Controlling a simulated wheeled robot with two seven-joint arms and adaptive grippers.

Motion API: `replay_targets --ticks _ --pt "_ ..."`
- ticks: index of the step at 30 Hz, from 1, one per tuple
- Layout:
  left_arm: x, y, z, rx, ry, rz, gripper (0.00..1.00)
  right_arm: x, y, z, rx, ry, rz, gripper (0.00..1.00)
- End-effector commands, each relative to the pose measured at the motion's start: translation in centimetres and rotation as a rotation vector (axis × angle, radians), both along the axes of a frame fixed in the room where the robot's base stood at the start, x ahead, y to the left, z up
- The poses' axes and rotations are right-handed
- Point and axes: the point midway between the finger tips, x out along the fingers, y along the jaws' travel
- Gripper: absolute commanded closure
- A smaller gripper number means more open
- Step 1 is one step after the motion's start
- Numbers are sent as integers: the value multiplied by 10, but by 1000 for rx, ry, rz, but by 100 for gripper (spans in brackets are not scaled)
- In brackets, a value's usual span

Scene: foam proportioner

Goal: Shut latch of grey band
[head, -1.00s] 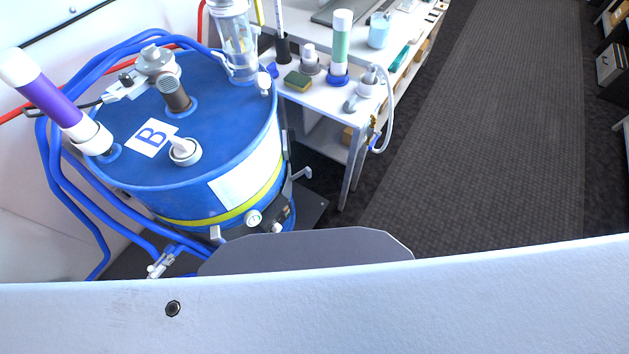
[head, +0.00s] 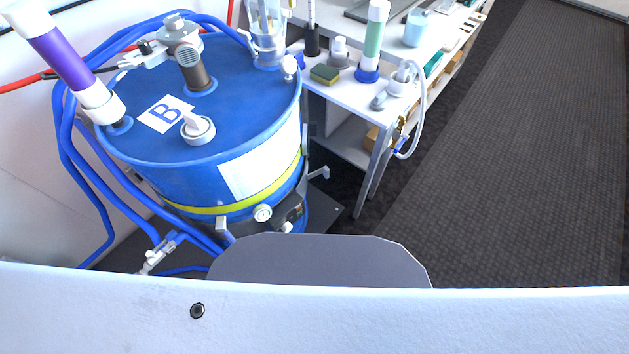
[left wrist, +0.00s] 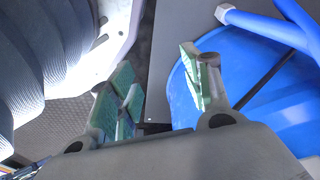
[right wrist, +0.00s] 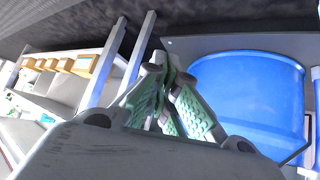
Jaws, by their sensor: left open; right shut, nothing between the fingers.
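The blue drum (head: 160,180) stands at the left in the head view, with a yellow band (head: 235,205) around its side. Below that band are a dark fitting (head: 288,214) with a round gauge (head: 262,213), and grey handle-like parts at the left (head: 222,229) and right (head: 319,175). I cannot tell which part is the grey band's latch. My left gripper (left wrist: 160,75) is open and empty, with blue drum surface (left wrist: 205,125) at its right. My right gripper (right wrist: 166,72) is shut and empty, beside the blue drum side (right wrist: 250,95). Neither gripper shows in the head view.
Dark floor (head: 500,150) at the right is clear.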

Motion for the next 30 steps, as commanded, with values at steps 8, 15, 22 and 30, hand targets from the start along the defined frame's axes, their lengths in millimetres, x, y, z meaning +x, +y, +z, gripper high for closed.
replay_targets --ticks 8,15,22,30 --pt "20 -8 11 -12 -17 -1 51 35 12 12 32 -99 29 100" --pt "34 -14 26 -22 -29 -3 51 60 23 26 63 -182 53 100" --pt "46 -19 41 -32 -41 -4 51 80 36 42 96 -258 77 100" --pt "56 -25 61 -43 -56 -8 51 100 52 60 137 -343 107 100"
